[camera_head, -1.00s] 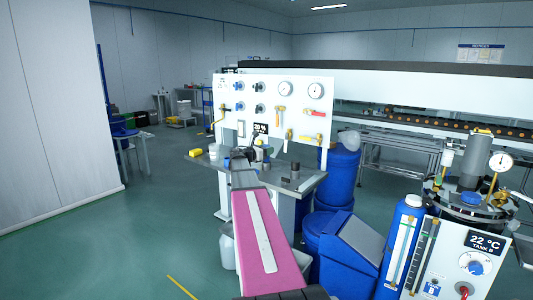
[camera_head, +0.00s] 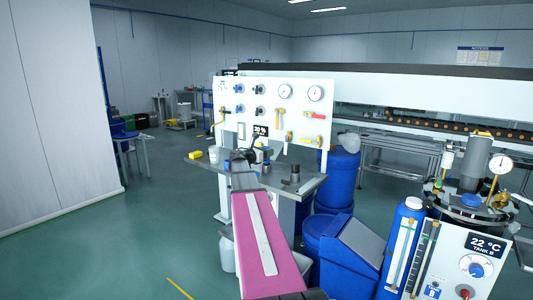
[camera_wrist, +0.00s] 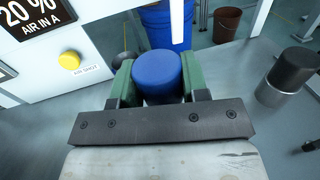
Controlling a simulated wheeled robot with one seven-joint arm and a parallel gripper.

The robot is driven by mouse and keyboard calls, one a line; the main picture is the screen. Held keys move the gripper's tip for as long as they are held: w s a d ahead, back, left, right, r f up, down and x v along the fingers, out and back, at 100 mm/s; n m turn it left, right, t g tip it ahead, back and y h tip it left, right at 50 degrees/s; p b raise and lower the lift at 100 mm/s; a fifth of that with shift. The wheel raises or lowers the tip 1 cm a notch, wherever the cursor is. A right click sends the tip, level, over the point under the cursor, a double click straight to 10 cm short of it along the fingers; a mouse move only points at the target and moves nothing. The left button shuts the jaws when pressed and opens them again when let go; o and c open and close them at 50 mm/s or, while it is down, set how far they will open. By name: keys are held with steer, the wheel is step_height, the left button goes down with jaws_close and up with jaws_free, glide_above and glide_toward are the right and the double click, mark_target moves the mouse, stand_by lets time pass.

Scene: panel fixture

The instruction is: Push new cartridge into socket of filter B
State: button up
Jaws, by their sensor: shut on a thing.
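My gripper (camera_wrist: 158,85) has green finger pads shut on a blue round-topped piece, which I take to be the new cartridge (camera_wrist: 157,76). Only its blue top and upper side show; its lower end is hidden. In the head view my gripper (camera_head: 244,157) is a small dark shape over the shelf, in front of the white panel (camera_head: 228,150), and the held piece cannot be made out there. I cannot tell which part is filter B, and its socket is not visible.
A grey cylinder with a black top (camera_wrist: 294,72) stands on the shelf right of my gripper. The panel carries a yellow button (camera_wrist: 69,60), valves and gauges. Blue drums (camera_head: 337,180) stand to the right.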

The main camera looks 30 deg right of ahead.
steer(key=shift+f, duration=1.6)
stand_by(0.5)
steer(key=o, duration=0.8)
steer(key=shift+f, duration=0.1)
steer(key=shift+o, duration=0.2)
steer(key=shift+s, duration=0.1)
steer(key=o, duration=0.5)
steer(key=shift+f, duration=0.1)
steer(key=shift+a, duration=0.15)
steer(key=a, duration=0.3)
steer(key=s+a, duration=0.1)
steer(key=a, duration=0.3)
steer(key=s+a, duration=0.1)
steer(key=a, duration=0.2)
steer(key=shift+a+r, duration=0.2)
steer(key=shift+w, duration=0.1)
